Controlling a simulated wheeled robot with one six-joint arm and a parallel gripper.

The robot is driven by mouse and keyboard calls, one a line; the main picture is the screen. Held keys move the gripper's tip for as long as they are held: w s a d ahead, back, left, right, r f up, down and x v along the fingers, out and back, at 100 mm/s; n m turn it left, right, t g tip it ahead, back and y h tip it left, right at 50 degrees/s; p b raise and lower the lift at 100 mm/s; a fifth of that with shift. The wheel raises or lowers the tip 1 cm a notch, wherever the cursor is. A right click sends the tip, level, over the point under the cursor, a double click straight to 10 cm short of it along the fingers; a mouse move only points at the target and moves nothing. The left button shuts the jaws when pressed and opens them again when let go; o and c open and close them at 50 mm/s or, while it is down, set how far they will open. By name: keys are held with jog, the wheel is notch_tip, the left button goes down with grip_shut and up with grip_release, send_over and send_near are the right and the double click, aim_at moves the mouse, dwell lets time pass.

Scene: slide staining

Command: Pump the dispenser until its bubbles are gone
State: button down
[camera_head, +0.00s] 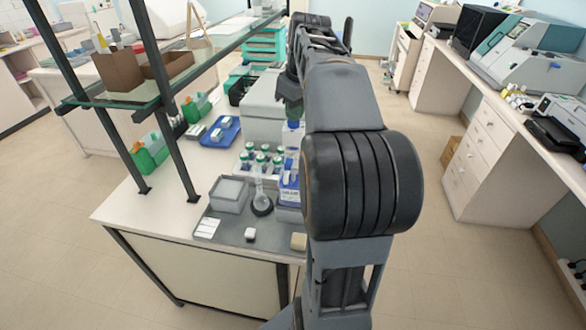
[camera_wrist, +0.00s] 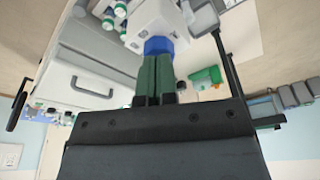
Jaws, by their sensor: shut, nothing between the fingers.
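The dispenser, white with blue parts, stands at the right side of the grey tray; its white upper part (camera_head: 292,137) shows below my gripper, partly hidden by my arm. In the wrist view its white body (camera_wrist: 155,18) and blue top (camera_wrist: 158,45) lie just beyond the fingertips. My gripper (camera_head: 291,112) points down above the dispenser. In the wrist view its two green fingers (camera_wrist: 157,58) are together with nothing between them, their tips at or very near the blue top; I cannot tell whether they touch. No bubbles can be made out.
A grey-white machine (camera_head: 263,108) stands behind. A shelf frame (camera_head: 172,150) rises at the left. The floor at right is free.

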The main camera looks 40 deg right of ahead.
jog(key=shift+r+p, duration=2.45)
jog(key=shift+r, duration=0.25)
jog(key=shift+f, duration=0.2)
jog(key=shift+f+b, duration=2.05)
jog(key=shift+f, duration=0.6)
jog(key=shift+r+p, duration=2.45)
jog(key=shift+r, duration=0.3)
jog(key=shift+r, duration=0.1)
